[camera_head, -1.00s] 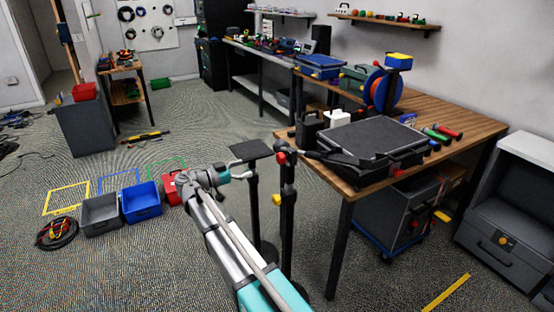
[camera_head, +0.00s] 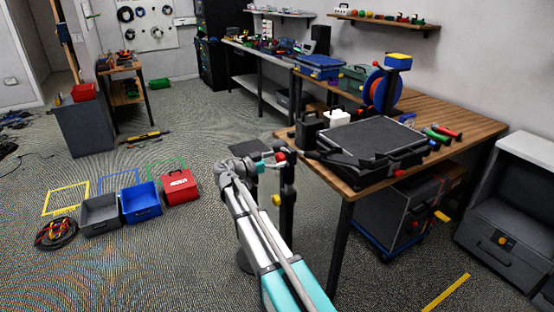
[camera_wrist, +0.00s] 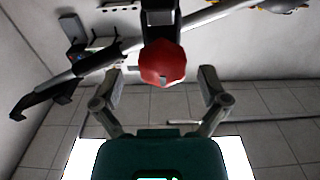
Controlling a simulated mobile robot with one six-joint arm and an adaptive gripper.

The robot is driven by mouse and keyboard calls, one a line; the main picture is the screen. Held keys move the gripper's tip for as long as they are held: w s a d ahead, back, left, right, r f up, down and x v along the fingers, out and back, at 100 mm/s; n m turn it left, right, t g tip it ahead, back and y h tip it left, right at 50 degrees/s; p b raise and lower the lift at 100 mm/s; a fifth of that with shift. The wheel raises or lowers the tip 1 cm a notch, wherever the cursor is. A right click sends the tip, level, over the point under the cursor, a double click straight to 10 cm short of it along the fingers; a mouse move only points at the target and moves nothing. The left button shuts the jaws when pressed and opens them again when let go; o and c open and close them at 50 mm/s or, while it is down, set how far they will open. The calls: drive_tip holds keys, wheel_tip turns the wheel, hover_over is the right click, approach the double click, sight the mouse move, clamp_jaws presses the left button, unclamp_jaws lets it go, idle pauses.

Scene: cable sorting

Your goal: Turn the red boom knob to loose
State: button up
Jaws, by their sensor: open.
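The red boom knob (camera_head: 281,156) sits at the top of a black stand beside the table's left corner. In the wrist view the red knob (camera_wrist: 162,63) is large and near the middle, below a black clamp that carries a grey boom tube (camera_wrist: 105,62). My gripper (camera_wrist: 160,82) is open, with its two fingers apart to the left and right of the knob. The frames do not show either finger touching it. In the head view my arm reaches up to the stand, and my fingertips are hidden or too small to tell.
The wooden table (camera_head: 470,110) to the right holds a black case (camera_head: 370,138) close to the stand. A yellow knob (camera_head: 276,200) sits lower on the stand. A red box (camera_head: 180,187), a blue bin (camera_head: 141,203) and a grey bin (camera_head: 100,214) stand on the floor to the left.

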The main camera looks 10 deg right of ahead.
drive_tip(key=shift+w+d, duration=0.2)
drive_tip(key=shift+d, duration=0.45)
